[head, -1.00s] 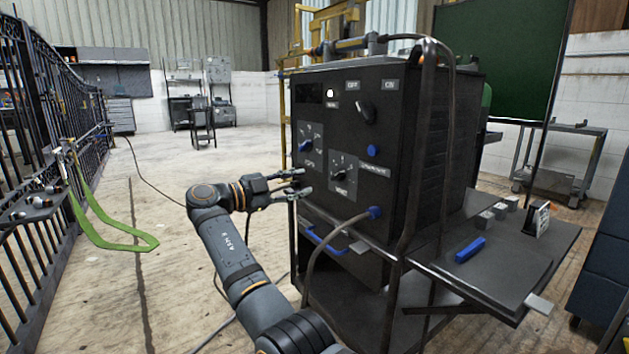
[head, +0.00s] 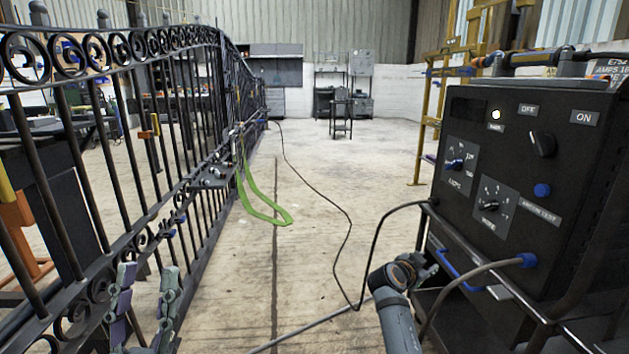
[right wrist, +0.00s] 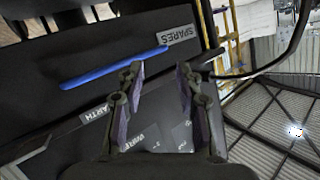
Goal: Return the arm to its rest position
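My right arm reaches up at the lower right of the head view. Its gripper (head: 428,268) is small there, beside the front of a black welding machine (head: 470,235), near a blue handle (head: 455,268). In the right wrist view my right gripper (right wrist: 160,82) has its two fingers spread with nothing between them. A blue bar handle (right wrist: 115,68) and a SPARES label lie beyond the fingertips. My left gripper (head: 146,275) stands upright at the lower left of the head view, fingers apart and empty, in front of the black iron gate (head: 95,190).
The machine carries knobs, a white light (head: 495,114) and a cable from a blue plug (head: 525,260). A green strap (head: 262,207) hangs by the gate. A thin black cable (head: 345,230) crosses the floor. The middle floor is open.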

